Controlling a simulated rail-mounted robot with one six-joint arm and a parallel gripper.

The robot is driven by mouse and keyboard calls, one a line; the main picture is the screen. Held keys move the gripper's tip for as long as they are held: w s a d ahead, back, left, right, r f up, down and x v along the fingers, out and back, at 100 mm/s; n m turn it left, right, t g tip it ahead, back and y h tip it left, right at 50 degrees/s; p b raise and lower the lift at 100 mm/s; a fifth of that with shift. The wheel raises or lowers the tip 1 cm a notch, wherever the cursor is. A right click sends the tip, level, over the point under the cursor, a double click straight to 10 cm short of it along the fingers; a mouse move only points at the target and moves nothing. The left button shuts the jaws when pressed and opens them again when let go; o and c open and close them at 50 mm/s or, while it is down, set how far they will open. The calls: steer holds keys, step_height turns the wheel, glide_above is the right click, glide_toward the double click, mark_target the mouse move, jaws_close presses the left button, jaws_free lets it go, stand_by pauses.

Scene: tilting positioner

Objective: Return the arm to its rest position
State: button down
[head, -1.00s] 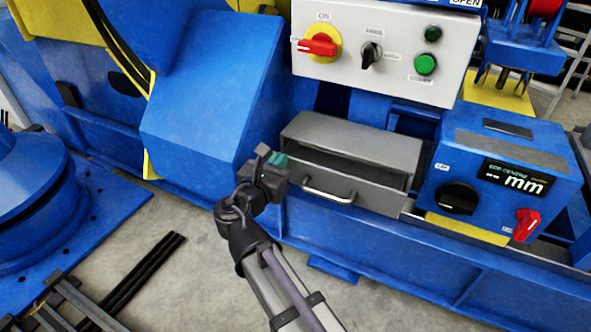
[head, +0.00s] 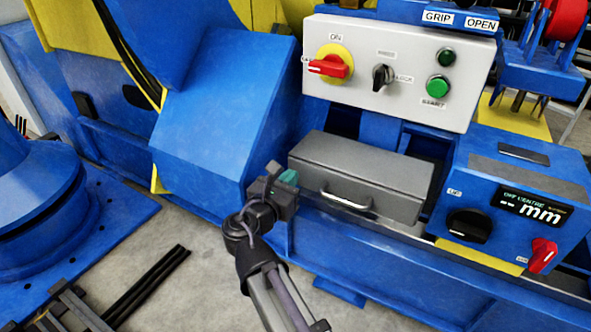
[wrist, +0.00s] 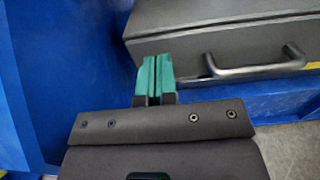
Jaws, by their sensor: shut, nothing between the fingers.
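My gripper (head: 288,179) is at the left front corner of a grey drawer box (head: 362,165), close to the left of its metal handle (head: 345,199). In the wrist view, its two green fingertips (wrist: 155,77) are together with nothing between them. The drawer handle (wrist: 258,66) shows to their right. The drawer is closed in its housing. I cannot tell whether the fingertips touch the box front.
A white control panel (head: 395,110) with a red switch, a black knob and green buttons stands above the drawer. A blue readout box (head: 500,165) with knobs is at the right. Black bars (head: 150,285) lie on the floor at lower left. Grey floor there is partly clear.

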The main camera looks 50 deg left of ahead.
steer(key=v, duration=0.9)
steer(key=shift+s+d, duration=0.15)
steer(key=shift+d, duration=0.05)
